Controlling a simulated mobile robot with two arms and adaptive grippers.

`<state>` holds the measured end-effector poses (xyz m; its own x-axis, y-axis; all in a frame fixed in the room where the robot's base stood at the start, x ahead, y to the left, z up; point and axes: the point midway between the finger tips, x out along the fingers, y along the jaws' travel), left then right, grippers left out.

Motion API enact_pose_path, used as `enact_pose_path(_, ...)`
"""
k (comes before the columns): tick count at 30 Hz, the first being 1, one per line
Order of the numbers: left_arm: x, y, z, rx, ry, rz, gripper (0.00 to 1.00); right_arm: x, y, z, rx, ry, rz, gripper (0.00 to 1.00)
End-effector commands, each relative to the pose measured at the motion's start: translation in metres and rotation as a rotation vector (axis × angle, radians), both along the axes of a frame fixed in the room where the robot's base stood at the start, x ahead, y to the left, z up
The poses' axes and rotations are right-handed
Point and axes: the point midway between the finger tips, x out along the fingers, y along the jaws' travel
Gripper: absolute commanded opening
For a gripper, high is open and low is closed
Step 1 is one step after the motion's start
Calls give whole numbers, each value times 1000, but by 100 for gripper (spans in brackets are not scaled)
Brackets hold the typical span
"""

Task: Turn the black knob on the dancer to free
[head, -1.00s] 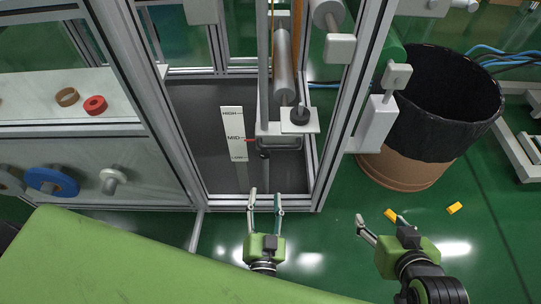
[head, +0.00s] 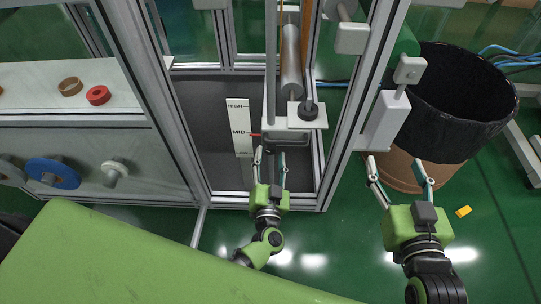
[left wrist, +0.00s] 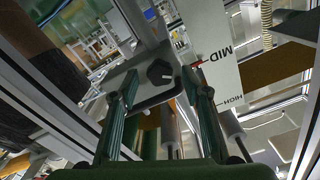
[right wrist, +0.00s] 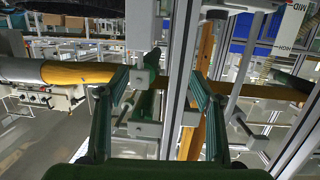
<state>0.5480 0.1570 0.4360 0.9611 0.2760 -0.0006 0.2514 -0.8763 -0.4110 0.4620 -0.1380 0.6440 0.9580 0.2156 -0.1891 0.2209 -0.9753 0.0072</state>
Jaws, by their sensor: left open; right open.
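The black knob (head: 308,110) sits on the white plate (head: 292,121) of the dancer, inside the aluminium frame. In the left wrist view the knob (left wrist: 160,72) has a pale pointer mark and shows between my fingers, with the plate (left wrist: 152,92) around it. My left gripper (head: 270,153) is open and empty, just below the dancer plate in the picture; I see no contact with the knob. My right gripper (head: 395,162) is open and empty outside the frame, near the drum. I cannot read any label by the knob.
A white scale (head: 239,128) marked HIGH and MID stands left of the dancer, with a red pointer near MID. Frame posts (head: 349,120) stand between my grippers. A black-lined drum (head: 462,100) is at right. A green surface (head: 120,255) fills the lower left.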

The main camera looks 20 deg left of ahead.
Motion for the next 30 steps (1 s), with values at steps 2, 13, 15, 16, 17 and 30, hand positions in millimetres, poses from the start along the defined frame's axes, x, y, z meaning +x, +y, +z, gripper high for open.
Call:
enact_pose_path(2,7,2,-1,0,-1,1,43,2,2,8,11,-41,3,60)
enact_pose_path(13,15,4,1,0,0,1,43,5,4,22,25,-99,6,60)
enact_pose_path(15,14,4,0,0,0,1,43,5,4,22,24,-98,6,60)
enact_pose_path(16,14,4,0,0,0,1,43,5,4,21,24,-98,6,60)
enact_pose_path(17,14,4,0,0,0,1,35,5,4,21,24,-98,6,60)
enact_pose_path(30,14,4,1,-23,-6,0,4,4,4,19,21,-82,5,60)
